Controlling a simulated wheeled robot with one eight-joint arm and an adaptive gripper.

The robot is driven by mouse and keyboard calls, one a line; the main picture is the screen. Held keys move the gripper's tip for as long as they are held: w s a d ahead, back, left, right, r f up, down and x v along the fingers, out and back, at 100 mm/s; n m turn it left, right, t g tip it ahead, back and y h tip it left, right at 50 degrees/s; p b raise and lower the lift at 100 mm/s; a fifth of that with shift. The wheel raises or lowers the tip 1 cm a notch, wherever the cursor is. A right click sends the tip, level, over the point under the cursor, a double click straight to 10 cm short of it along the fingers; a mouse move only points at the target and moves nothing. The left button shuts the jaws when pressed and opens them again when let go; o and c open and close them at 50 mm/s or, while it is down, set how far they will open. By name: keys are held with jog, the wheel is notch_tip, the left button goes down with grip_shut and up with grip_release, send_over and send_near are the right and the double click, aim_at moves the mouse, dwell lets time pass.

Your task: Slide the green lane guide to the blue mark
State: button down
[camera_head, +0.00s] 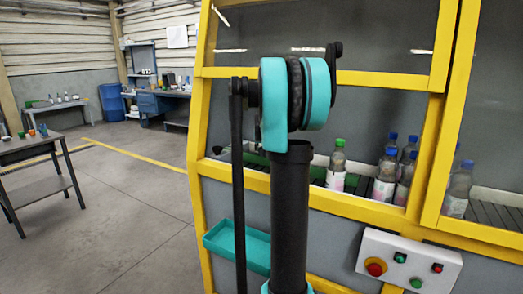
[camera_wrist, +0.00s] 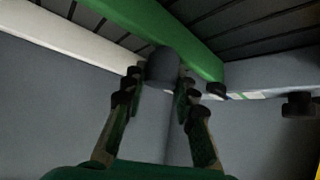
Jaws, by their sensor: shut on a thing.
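The green lane guide (camera_wrist: 178,42) runs diagonally across the top of the wrist view as a long green bar. A dark round knob (camera_wrist: 163,63) sits at its near side. My gripper (camera_wrist: 160,84) has its two fingers on either side of this knob and is shut on it. A strip with small blue and green patches (camera_wrist: 238,96) shows just right of the fingers; I cannot tell whether it holds the blue mark. In the head view my arm hides the gripper and most of the guide.
A yellow machine frame (camera_head: 350,80) surrounds the opening my arm reaches into. Bottles with green (camera_head: 337,165) and blue caps (camera_head: 385,178) stand inside, right of my arm. A control box (camera_head: 408,262) and a teal tray (camera_head: 235,246) are on the front. Open floor lies left.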

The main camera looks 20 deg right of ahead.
jog(key=c, duration=1.2)
grip_release()
jog(key=v, duration=1.2)
jog(key=shift+a, duration=0.1)
